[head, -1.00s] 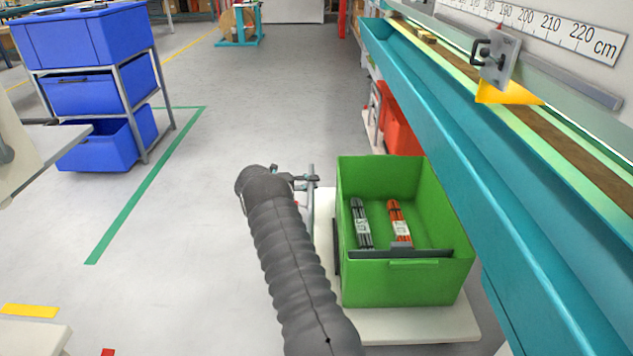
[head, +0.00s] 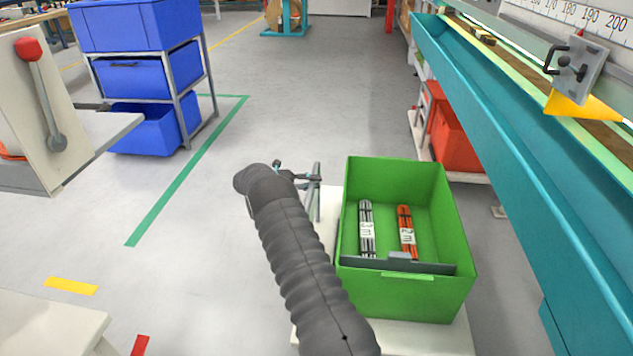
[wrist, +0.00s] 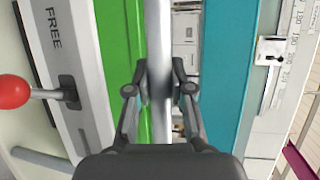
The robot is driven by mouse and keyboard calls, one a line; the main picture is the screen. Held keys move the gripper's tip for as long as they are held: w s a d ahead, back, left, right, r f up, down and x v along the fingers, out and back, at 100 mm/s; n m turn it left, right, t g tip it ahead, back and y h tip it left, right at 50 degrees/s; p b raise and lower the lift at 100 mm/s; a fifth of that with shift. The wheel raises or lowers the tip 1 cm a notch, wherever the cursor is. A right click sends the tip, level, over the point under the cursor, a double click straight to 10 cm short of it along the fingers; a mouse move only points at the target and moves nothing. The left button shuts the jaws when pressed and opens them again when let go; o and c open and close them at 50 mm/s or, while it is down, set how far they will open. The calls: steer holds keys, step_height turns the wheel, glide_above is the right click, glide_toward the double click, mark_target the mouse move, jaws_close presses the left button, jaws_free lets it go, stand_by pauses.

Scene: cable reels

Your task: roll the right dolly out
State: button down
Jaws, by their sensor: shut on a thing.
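The dolly (head: 440,337) is a low white platform with an upright grey bar (head: 317,205) at its left side. It carries an open green crate (head: 408,296) with a grey cable bundle (head: 366,232) and an orange cable bundle (head: 406,232) inside. My gripper (head: 308,179) is shut on the upright bar, partly hidden by my arm in the head view. In the wrist view my gripper (wrist: 160,85) has its fingers on both sides of the grey bar (wrist: 158,30). The dolly stands on the floor, left of the teal bench (head: 500,130).
A blue-bin rack (head: 190,95) and a machine with a red-knobbed lever (head: 45,90) stand at left. A pale surface (head: 50,325) is at lower left. A red bin (head: 458,140) sits on a low shelf under the bench. The aisle floor ahead (head: 300,100) is clear.

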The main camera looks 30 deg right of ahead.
steer(key=shift+w+a, duration=0.1)
steer(key=shift+w, duration=0.05)
steer(key=c, duration=1)
jaws_free()
steer(key=shift+a, duration=0.1)
steer(key=v, duration=1.2)
steer(key=shift+r, duration=0.1)
